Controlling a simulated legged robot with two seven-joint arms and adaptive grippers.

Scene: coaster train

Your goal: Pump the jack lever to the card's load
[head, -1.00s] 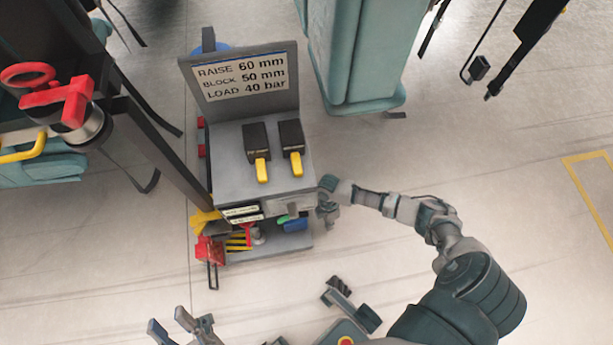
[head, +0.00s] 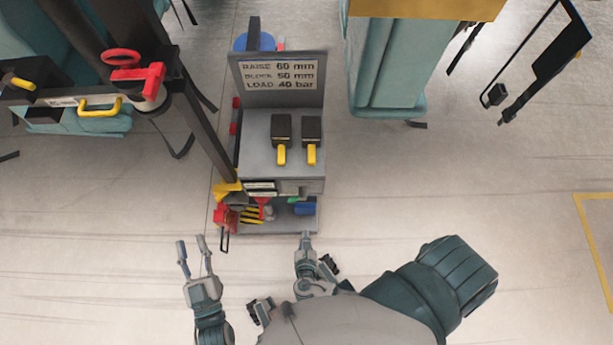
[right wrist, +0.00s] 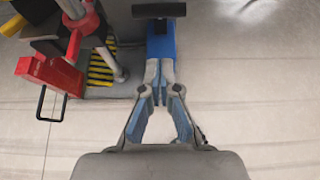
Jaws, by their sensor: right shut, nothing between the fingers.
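The card (head: 279,80) stands upright at the back of a grey cart and reads RAISE 60 mm, BLOCK 50 mm, LOAD 40 bar. The jack's red parts (head: 263,203) sit at the cart's lower shelf, partly hidden; I cannot clearly make out its lever. My right gripper (head: 306,238) is shut and empty, just in front of the lower shelf. In the right wrist view its fingertips (right wrist: 160,68) meet just below a blue piece (right wrist: 161,42) with a dark bar; contact is unclear. My left gripper (head: 190,246) is open and empty, left of the cart.
Two black blocks with yellow handles (head: 282,130) (head: 312,130) stand on the cart top. A red piece with a wire handle (right wrist: 48,75) is left of my right gripper. A dark post with a red wheel (head: 122,56) rises at left.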

